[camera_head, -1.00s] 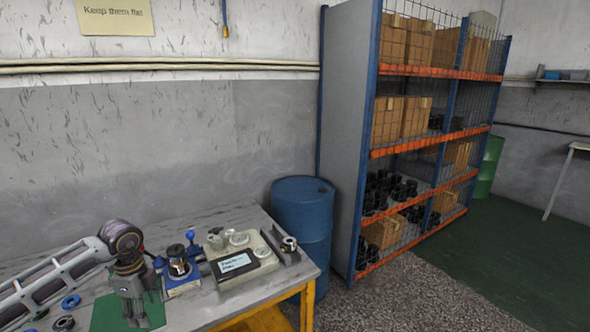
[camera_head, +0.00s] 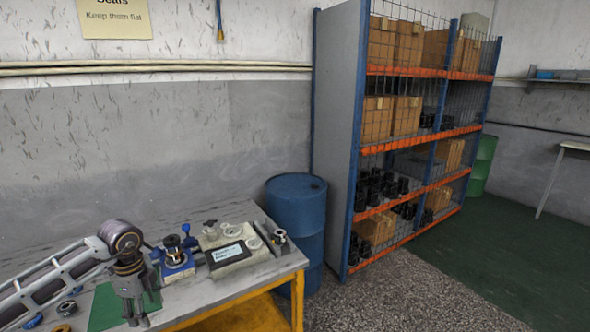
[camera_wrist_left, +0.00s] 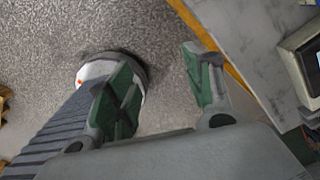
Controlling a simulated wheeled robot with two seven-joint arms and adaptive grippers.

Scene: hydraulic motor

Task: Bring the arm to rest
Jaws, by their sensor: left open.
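My left arm comes in from the left in the head view, over the workbench (camera_head: 215,293). Its gripper (camera_head: 138,318) hangs with the fingers pointing down, in front of a green mat (camera_head: 103,308). In the left wrist view the two green-padded fingers of this gripper (camera_wrist_left: 165,92) are apart, with nothing between them. Speckled floor shows past the fingers, and the bench edge lies to the right. My right gripper is not in view.
On the bench stand a blue fixture with a metal part (camera_head: 177,262), a pale box with a dark screen (camera_head: 229,254) and several small rings (camera_head: 66,308). A blue barrel (camera_head: 297,215) and a tall shelf rack (camera_head: 337,140) stand beyond. Floor to the right is clear.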

